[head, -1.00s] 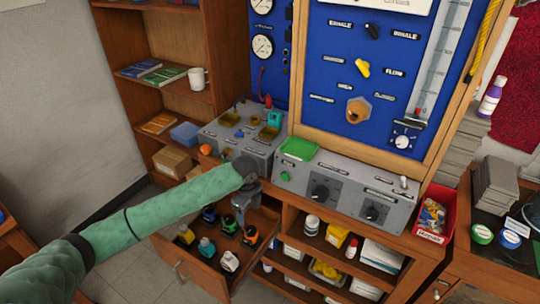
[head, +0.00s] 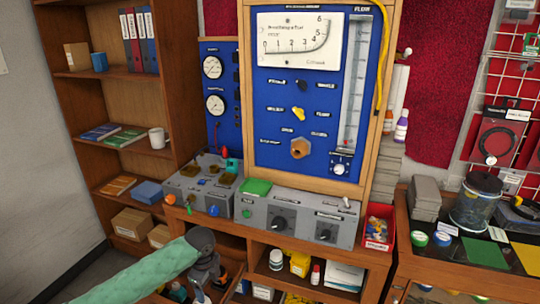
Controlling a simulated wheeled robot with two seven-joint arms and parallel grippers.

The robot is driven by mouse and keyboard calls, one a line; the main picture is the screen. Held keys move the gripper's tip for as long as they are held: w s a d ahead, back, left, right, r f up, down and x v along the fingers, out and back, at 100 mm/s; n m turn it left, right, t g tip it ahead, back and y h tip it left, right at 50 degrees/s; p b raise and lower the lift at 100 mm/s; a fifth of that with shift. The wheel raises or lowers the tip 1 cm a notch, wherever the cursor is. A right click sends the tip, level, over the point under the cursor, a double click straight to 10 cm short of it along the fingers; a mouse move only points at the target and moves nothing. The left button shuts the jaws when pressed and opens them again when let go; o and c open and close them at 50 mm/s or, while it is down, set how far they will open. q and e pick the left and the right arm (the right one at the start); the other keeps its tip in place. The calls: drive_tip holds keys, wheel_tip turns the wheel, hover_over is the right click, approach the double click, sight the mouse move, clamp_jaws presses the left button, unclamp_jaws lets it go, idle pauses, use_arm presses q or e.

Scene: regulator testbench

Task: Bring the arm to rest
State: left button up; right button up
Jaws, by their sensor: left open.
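My left arm, in a green sleeve, comes in from the lower left of the head view. My left gripper (head: 203,287) points down at the bottom of the picture, over the open drawer below the bench. It is open, and I see nothing held in it. The drawer (head: 234,270) is partly hidden by my arm and cut off by the lower edge, so most of its contents do not show. My right gripper is not in view.
The blue regulator panel (head: 264,100) stands behind the grey control box (head: 285,220). A second grey box (head: 190,186) with knobs is to its left. A red bin (head: 379,228) stands at the right end. Shelves with bottles (head: 276,259) are below the bench.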

use_arm(q)
drive_tip(key=s+d+f+n+t+h, duration=0.1)
drive_tip(key=s+d+f+n, duration=0.1)
drive_tip(key=s+d+n, duration=0.45)
drive_tip(key=s+d+f+n+t+h, duration=0.1)
drive_tip(key=s+d+f+h, duration=0.15)
drive_tip(key=s, duration=0.75)
drive_tip(key=s+a+r+n+t+y, duration=0.1)
drive_tip(key=s+a+n+y, duration=0.1)
drive_tip(key=s+a+n, duration=0.55)
drive_tip(key=s+a+n+t+y, duration=0.1)
drive_tip(key=s+a+n, duration=0.3)
drive_tip(key=s, duration=0.7)
drive_tip(key=s+d+f+g, duration=0.1)
drive_tip(key=s+d+f, duration=0.1)
drive_tip(key=f, duration=1.7)
drive_tip(key=s+d+f+n+g, duration=0.1)
drive_tip(key=s+d+f, duration=0.1)
drive_tip(key=f, duration=1.7)
drive_tip(key=shift+s+d+f+g, duration=0.2)
drive_tip(key=shift+f+g, duration=0.1)
drive_tip(key=shift+f, duration=0.1)
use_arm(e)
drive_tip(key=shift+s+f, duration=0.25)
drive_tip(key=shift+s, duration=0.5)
